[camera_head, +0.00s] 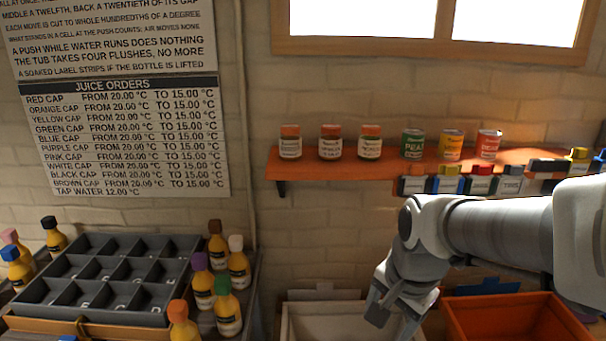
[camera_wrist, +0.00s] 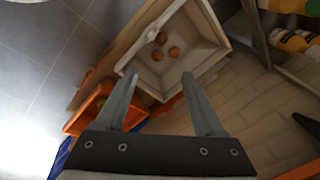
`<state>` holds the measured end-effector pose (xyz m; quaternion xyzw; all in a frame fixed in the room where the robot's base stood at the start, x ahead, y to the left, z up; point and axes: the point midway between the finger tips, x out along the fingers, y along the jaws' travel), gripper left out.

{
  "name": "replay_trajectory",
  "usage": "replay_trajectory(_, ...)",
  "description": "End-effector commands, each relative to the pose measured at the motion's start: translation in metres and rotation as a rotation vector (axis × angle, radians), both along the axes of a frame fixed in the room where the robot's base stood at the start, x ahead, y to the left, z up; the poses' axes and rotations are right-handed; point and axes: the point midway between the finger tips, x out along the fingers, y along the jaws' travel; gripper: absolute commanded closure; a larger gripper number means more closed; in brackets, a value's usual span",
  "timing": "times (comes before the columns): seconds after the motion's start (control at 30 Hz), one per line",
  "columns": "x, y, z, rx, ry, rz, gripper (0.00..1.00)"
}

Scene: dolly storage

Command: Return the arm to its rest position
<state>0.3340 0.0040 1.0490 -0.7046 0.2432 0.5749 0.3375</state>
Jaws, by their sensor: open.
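My arm reaches in from the right of the head view, bent at the elbow and pointing down. My gripper (camera_head: 392,312) is at the bottom centre, in front of and over the pale bin (camera_head: 300,325). In the wrist view my gripper (camera_wrist: 158,76) has its two fingers spread apart with nothing between them. Beyond the fingertips lies the same pale bin (camera_wrist: 215,62), with three small round orange-brown things (camera_wrist: 173,53) in it. In the head view the bin's inside is partly hidden by my gripper.
An orange bin (camera_head: 455,318) stands right of the pale bin, below my forearm. A wall shelf (camera_head: 300,169) with jars and cans runs behind the arm, with labelled boxes (camera_head: 480,183) below it. A grey divided crate (camera_head: 60,292) and capped bottles (camera_head: 228,312) stand at left.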

Motion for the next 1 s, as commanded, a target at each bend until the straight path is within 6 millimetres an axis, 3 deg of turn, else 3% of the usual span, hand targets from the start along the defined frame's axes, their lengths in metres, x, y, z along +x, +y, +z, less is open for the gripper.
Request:
replay_trajectory(0.03, -0.009, -0.001, 0.022, -0.018, -0.037, 0.074, 0.3)
replay_trajectory(0.1, -0.02, -0.001, 0.042, -0.051, -0.081, 0.189, 0.3)
replay_trajectory(0.4, -0.07, -0.003, 0.104, -0.245, -0.232, 0.626, 0.3)
replay_trajectory(0.63, -0.087, -0.004, 0.118, -0.335, -0.269, 0.779, 0.3)
replay_trajectory(1.0, -0.088, -0.004, 0.118, -0.342, -0.271, 0.792, 0.3)
